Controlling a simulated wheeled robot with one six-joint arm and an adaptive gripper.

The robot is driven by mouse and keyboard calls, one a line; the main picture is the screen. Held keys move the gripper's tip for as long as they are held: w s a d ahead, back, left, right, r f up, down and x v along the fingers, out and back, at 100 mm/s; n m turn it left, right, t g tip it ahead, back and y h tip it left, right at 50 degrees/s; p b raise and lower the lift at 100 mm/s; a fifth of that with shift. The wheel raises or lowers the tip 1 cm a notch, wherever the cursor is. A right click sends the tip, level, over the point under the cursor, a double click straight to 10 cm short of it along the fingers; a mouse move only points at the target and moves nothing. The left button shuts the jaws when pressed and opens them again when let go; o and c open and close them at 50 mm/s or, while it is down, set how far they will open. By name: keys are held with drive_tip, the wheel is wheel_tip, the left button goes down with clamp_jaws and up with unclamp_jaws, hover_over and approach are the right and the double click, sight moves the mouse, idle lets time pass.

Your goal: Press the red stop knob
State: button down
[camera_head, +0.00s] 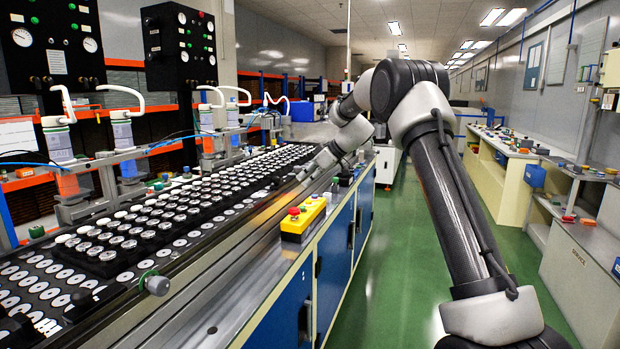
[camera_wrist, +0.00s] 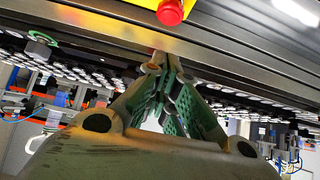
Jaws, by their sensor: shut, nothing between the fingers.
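The red stop knob (camera_head: 294,212) sits on top of a yellow control box (camera_head: 303,222). The box stands on the metal ledge beside the conveyor. In the wrist view the red knob (camera_wrist: 170,12) is at the top edge, with part of the yellow box (camera_wrist: 140,4) behind it, cut off by the frame. My gripper (camera_wrist: 160,62) is shut and empty, with its green-padded fingers meeting at the tips. The knob shows apart from the fingertips in that view. In the head view my gripper (camera_head: 301,172) is over the conveyor side, beyond the yellow box, and small.
A conveyor (camera_head: 150,225) with rows of round speaker parts runs along the left. A metal rail (camera_head: 220,245) lies between it and the ledge. Blue cabinet doors (camera_head: 335,245) are below. The green aisle floor (camera_head: 395,260) is open; benches stand at right.

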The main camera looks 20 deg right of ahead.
hover_over(296, 209)
drive_tip(key=f, duration=0.4)
drive_tip(key=shift+w+f, duration=0.1)
drive_tip(key=shift+w, duration=0.1)
wheel_tip(296, 209, down, 3)
drive_tip(key=shift+f, duration=0.35)
drive_tip(key=shift+f, duration=0.15)
drive_tip(key=shift+s+f, duration=0.2)
drive_tip(key=shift+f, duration=0.95)
drive_tip(key=shift+r, duration=0.45)
wheel_tip(296, 209, up, 4)
drive_tip(key=shift+w+f, duration=0.15)
drive_tip(key=v, duration=1)
drive_tip(key=shift+r, duration=0.25)
